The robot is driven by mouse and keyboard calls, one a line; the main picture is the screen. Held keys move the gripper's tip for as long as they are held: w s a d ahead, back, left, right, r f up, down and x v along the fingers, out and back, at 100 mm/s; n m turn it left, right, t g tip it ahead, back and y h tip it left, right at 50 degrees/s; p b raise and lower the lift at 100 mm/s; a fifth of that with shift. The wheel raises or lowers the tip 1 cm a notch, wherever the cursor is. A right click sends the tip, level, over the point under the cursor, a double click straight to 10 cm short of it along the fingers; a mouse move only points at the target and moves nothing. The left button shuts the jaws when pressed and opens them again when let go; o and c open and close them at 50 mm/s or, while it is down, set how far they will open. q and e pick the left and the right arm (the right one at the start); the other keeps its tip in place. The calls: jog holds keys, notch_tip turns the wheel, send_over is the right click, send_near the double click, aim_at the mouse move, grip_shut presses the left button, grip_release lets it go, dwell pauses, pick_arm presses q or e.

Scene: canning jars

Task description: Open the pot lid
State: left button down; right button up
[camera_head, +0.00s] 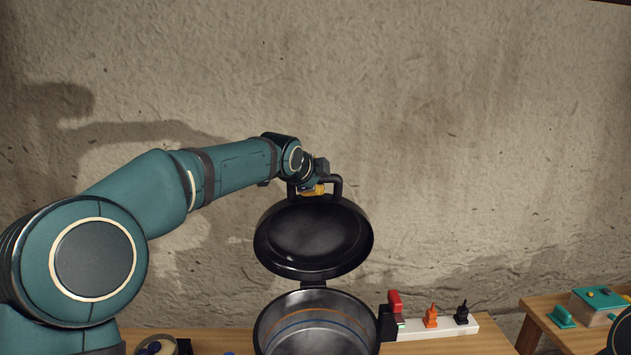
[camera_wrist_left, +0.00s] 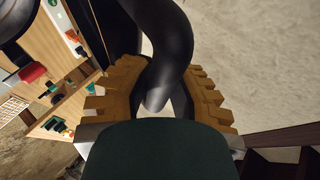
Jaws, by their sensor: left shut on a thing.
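A metal pot (camera_head: 318,337) with a shiny inside stands on the wooden table at the bottom centre of the head view. Its black lid (camera_head: 313,240) is tilted up on a hinge at the back, well clear of the rim, so the pot's inside shows. My left gripper (camera_head: 312,190) is up at the lid's top edge, at the black lid handle (camera_head: 337,187). In the left wrist view the yellow toothed fingers of my left gripper (camera_wrist_left: 160,98) are shut around the curved black handle (camera_wrist_left: 170,55). My right gripper is in neither view.
A second wooden table (camera_head: 550,308) at the right holds a green-topped box (camera_head: 598,304). A rough wall stands behind.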

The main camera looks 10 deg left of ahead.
pick_arm(q)
jog(key=shift+r, duration=0.45)
jog(key=c, duration=0.9)
grip_release()
jog(key=shift+s, duration=0.1)
jog(key=shift+s+d, duration=0.1)
jog(key=shift+s, duration=0.05)
jog(key=shift+f, duration=0.15)
jog(key=v, duration=1.2)
